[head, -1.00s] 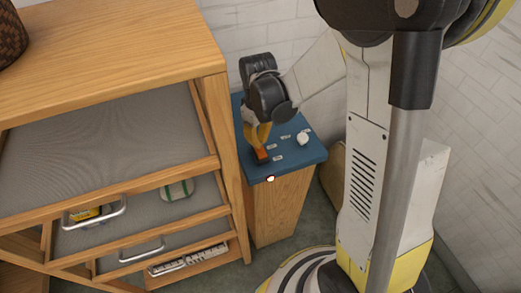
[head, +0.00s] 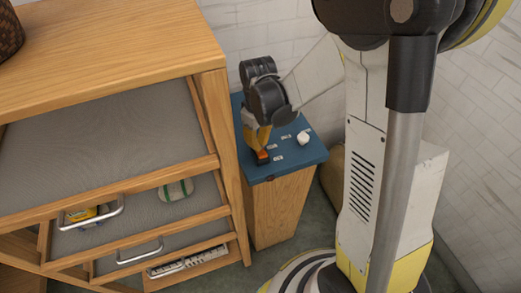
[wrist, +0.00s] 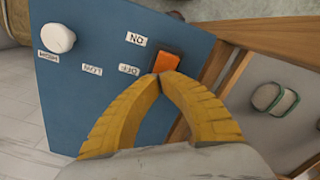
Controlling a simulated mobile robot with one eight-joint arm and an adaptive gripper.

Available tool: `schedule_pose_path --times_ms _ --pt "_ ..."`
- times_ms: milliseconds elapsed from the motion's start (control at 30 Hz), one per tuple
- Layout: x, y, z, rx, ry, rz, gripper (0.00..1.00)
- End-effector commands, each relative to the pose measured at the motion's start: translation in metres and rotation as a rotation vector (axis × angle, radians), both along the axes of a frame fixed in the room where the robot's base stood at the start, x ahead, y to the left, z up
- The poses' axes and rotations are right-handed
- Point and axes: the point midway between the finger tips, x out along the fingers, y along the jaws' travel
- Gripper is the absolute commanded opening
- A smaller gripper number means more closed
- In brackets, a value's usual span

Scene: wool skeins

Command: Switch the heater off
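The blue control panel (head: 290,165) tops a wooden pedestal (head: 278,210). It also shows in the wrist view (wrist: 75,110), with an orange rocker switch (wrist: 168,62), a white round knob (wrist: 58,38) and several small white labels. The switch also shows in the head view (head: 262,157). My gripper (wrist: 161,76) has its yellow fingertips together at the near end of the switch, touching or nearly touching it. Nothing is held between the fingers. The fingertips partly hide the switch's near end.
A wooden cabinet (head: 215,60) with open drawers stands left of the panel. Its drawers hold a green-rimmed oval item (head: 176,190) and a yellow item (head: 83,213). A white brick wall (head: 480,150) lies behind and right.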

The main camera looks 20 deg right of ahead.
Motion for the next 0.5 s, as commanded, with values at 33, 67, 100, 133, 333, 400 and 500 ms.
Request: schedule_pose_path --times_ms 33,67,100,133,333,400,500 --pt "0.000 0.000 -0.002 0.000 0.000 0.000 0.00" --pt "0.000 0.000 -0.002 0.000 0.000 0.000 0.00" --pt "0.000 0.000 -0.001 0.000 0.000 0.000 0.00" --pt "0.000 0.000 0.000 0.000 0.000 0.000 0.00" --pt "0.000 0.000 0.011 0.000 0.000 0.000 0.00" --pt "0.000 0.000 0.018 0.000 0.000 0.000 0.00" --pt "0.000 0.000 0.027 0.000 0.000 0.000 0.00"
